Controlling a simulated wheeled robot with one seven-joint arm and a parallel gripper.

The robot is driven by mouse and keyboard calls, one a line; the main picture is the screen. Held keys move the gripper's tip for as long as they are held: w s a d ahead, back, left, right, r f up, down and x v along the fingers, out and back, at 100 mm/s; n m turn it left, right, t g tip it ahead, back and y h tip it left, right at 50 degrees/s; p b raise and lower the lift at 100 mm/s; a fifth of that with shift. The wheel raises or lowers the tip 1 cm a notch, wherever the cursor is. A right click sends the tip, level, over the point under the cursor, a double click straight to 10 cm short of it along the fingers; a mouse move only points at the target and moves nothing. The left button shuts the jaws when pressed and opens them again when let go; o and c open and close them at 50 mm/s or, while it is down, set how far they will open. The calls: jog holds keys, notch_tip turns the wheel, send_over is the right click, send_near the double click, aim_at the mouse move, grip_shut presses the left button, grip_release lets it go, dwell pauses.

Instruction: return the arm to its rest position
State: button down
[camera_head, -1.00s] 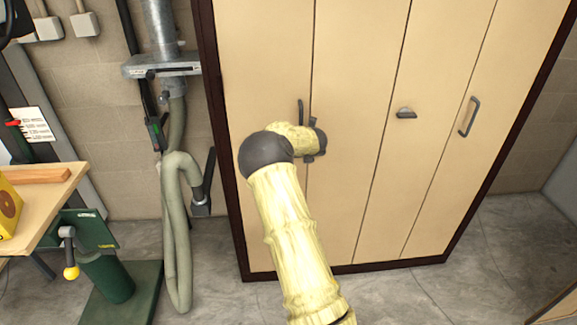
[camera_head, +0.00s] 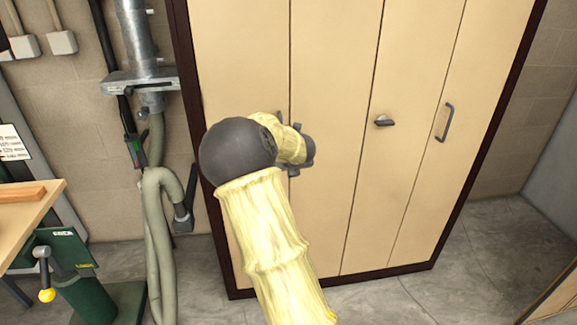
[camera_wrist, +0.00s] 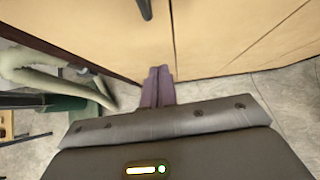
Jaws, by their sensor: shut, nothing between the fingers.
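My arm, in a pale yellow cover with a dark round elbow, reaches up from the bottom of the head view in front of a tan cabinet (camera_head: 335,200). In that view its end is mostly hidden behind the arm. In the wrist view my gripper (camera_wrist: 157,72) has its two purple-grey fingers together, with nothing between them. The fingers point towards the lower part of the cabinet (camera_wrist: 225,30) and the floor line. I cannot tell how far they are from the doors.
A grey-green hose (camera_head: 158,230) hangs from a metal duct left of the cabinet. A wooden bench top (camera_head: 25,225) and a green machine stand (camera_head: 85,290) are at the left. Concrete floor (camera_head: 470,250) is clear at the right.

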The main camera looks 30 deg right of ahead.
jog(key=shift+s+d, duration=0.15)
jog(key=shift+d, duration=0.25)
jog(key=shift+f, duration=0.1)
jog(key=shift+a, duration=0.1)
